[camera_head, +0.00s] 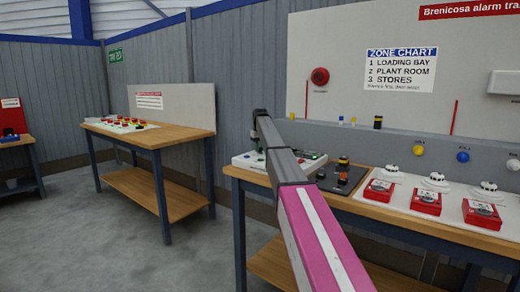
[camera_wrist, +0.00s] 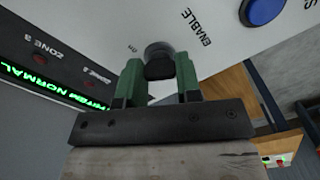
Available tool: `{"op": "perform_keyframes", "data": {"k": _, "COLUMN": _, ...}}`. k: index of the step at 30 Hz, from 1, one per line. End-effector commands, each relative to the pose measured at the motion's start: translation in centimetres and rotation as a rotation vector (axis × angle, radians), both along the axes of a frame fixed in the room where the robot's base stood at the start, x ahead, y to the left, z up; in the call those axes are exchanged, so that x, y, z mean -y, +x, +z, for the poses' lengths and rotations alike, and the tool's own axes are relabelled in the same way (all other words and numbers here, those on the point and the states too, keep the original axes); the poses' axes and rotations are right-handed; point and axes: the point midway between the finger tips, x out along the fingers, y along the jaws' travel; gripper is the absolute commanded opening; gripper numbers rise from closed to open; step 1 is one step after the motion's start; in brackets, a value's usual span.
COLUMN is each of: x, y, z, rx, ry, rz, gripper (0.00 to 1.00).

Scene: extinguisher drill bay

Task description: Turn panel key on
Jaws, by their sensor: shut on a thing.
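The control panel shows as a white board (camera_head: 246,162) at the left end of the near bench in the head view. In the wrist view its white face (camera_wrist: 215,70) carries the word ENABLE and a blue button (camera_wrist: 262,10). A dark round key switch (camera_wrist: 158,52) sits on that face. My gripper (camera_wrist: 158,76) has its green fingers on either side of the dark key (camera_wrist: 158,69) and is shut on it. The key's exact turn angle is hard to tell. In the head view my arm hides part of the panel and the gripper is barely seen.
A dark display (camera_wrist: 45,95) with green text reading NORMAL and zone lamps lies beside the white face. On the bench (camera_head: 490,238), a dark switch box (camera_head: 342,178) and several red call points (camera_head: 425,201) stand to the right.

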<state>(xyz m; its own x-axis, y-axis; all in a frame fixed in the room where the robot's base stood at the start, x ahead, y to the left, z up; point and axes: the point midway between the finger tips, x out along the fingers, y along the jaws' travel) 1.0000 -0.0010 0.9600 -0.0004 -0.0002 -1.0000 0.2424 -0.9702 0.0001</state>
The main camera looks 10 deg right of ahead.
Motion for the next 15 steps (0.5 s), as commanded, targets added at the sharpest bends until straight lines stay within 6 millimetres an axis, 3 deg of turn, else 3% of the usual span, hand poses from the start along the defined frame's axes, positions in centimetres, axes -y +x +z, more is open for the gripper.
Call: {"op": "perform_keyframes", "data": {"k": 15, "x": 0.0, "y": 0.02, "z": 0.01, "rx": 0.001, "ry": 0.0, "rz": -0.402, "gripper": 0.08}}
